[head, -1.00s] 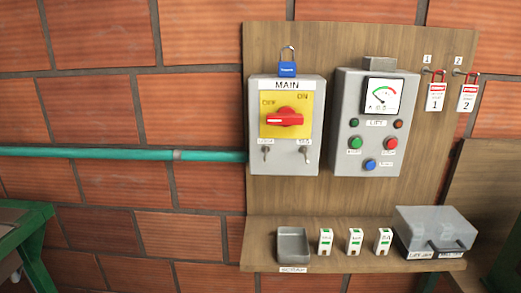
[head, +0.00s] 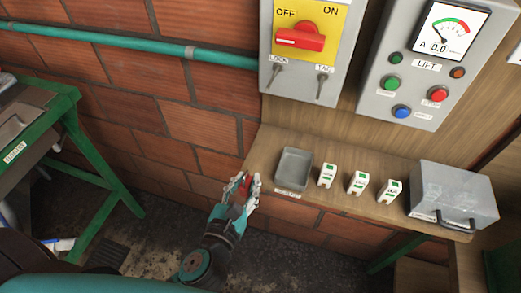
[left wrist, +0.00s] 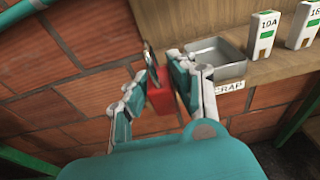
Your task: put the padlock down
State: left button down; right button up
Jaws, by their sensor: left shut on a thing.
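My left gripper (head: 240,187) is shut on a red padlock (head: 244,185), held in the air in front of the wooden shelf (head: 262,165), at the left of the scrap tray. In the left wrist view the padlock (left wrist: 159,92) hangs between the fingers of the gripper (left wrist: 154,90), its metal shackle pointing up. The padlock is apart from the shelf as far as I can tell; the fingers hide part of its body. My right gripper is not in view.
A grey scrap tray (head: 293,169), several white fuse blocks (head: 358,182) and a grey lidded box (head: 453,194) stand on the shelf. The MAIN switch panel (head: 308,75) and LIFT panel (head: 432,65) hang above. A green-framed table (head: 75,150) is at the left.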

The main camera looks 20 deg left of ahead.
aim_at(259, 164)
pick_arm(q)
jog(key=w, duration=0.7)
jog(key=shift+w+f, duration=0.3)
jog(key=shift+w, duration=0.05)
jog(key=w, duration=0.4)
jog(key=shift+f+b, duration=0.35)
notch_tip(259, 164, down, 4)
jog(key=b, duration=0.4)
jog(key=shift+r, duration=0.25)
jog(key=shift+b, duration=0.3)
jog(key=shift+r, duration=0.1)
jog(key=c, duration=1.5)
grip_release()
jog(key=shift+f, duration=0.2)
jog(key=shift+c, duration=0.2)
jog(key=o, duration=0.4)
jog(key=shift+o, duration=0.2)
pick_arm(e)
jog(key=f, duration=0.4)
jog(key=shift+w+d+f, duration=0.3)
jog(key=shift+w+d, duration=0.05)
